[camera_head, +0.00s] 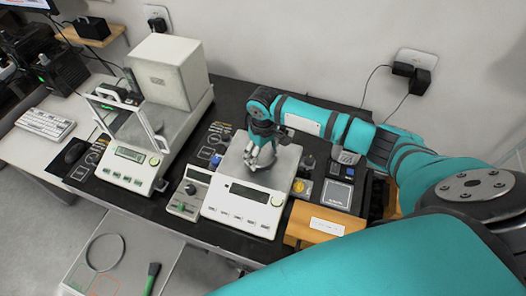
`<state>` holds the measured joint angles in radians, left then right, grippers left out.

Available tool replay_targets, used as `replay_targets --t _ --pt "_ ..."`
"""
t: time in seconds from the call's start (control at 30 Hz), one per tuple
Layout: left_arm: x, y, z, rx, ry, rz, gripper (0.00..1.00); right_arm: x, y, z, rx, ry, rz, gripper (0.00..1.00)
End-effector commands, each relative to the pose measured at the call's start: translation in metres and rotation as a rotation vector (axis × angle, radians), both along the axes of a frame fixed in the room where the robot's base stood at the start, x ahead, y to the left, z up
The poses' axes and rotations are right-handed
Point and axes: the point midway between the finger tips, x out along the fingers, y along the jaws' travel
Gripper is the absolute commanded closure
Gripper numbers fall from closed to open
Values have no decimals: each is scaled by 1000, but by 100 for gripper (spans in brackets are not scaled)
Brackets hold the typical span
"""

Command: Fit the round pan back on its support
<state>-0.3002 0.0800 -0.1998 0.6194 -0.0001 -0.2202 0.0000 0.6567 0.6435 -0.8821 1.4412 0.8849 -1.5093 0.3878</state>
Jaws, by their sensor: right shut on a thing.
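My right gripper (262,155) points down at the plate (238,168) of the middle scale (243,207). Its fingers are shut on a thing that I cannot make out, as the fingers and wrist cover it. I cannot tell whether that thing touches the plate. I cannot clearly pick out the round pan or its support. A thin grey ring (122,242) lies on the grey board at the lower left; it looks like an open hoop. My left gripper is not in view.
A balance with a glass-sided shield (129,164) and a white box (178,72) stand left of the middle scale. A small grey device (190,193) sits between them. A wooden block (314,224) is at the right. A green-handled tool (152,277) lies on the grey board (137,238).

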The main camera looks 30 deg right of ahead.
Motion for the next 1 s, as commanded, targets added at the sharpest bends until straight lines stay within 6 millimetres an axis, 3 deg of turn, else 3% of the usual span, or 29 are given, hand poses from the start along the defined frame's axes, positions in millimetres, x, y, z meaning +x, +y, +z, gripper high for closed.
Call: replay_targets --t 0.43,0.47,0.6,1.0 --pt "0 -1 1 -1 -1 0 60 0 0 -6 0 -1 0 61" --pt "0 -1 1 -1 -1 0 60 0 0 -6 0 -1 0 19" --pt "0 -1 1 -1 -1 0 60 0 0 -6 0 -1 0 1" --pt "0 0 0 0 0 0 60 1 0 2 0 -1 1 0"
